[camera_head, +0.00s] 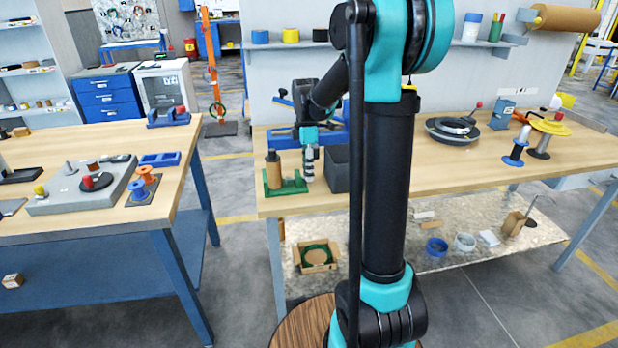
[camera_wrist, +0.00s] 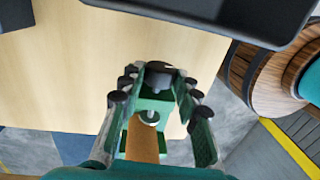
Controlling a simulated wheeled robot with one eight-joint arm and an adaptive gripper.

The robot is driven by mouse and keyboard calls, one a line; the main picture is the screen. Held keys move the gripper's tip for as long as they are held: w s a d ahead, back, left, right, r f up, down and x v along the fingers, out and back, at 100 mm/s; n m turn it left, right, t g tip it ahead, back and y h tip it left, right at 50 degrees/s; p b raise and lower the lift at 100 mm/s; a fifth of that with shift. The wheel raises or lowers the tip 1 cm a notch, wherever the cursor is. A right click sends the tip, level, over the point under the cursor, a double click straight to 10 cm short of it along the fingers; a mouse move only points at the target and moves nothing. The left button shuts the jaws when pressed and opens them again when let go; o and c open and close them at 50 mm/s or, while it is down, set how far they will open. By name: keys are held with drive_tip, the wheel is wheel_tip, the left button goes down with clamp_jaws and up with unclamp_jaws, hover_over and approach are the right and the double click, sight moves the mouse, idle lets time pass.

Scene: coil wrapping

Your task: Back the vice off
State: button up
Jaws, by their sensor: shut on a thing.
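The green vice (camera_head: 294,188) stands near the left front of the right-hand bench, with a brown cylinder (camera_head: 273,170) upright in it. In the wrist view the vice's green body (camera_wrist: 154,104) lies between my fingers. The brown cylinder (camera_wrist: 142,140) shows there below a round metal pad (camera_wrist: 150,117). My gripper (camera_head: 308,178) points down at the vice's right end. In the wrist view my gripper (camera_wrist: 160,74) is shut on the dark grey knob (camera_wrist: 158,66) at the vice's far end. The exact finger contact is partly hidden.
A dark grey bin (camera_head: 337,170) stands close to the right of my gripper. A blue device (camera_head: 285,138) is behind it. A turntable (camera_head: 452,130) and spool stands are further right. The left bench (camera_head: 100,215) stands across a gap.

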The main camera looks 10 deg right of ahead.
drive_tip(key=shift+s+t, duration=0.1)
drive_tip(key=shift+t, duration=0.4)
drive_tip(key=shift+s+t, duration=0.4)
drive_tip(key=shift+t, duration=1.4)
drive_tip(key=shift+f, duration=0.1)
drive_tip(key=shift+s+f+t, duration=0.1)
drive_tip(key=shift+s+t, duration=0.2)
drive_tip(key=shift+t, duration=1.5)
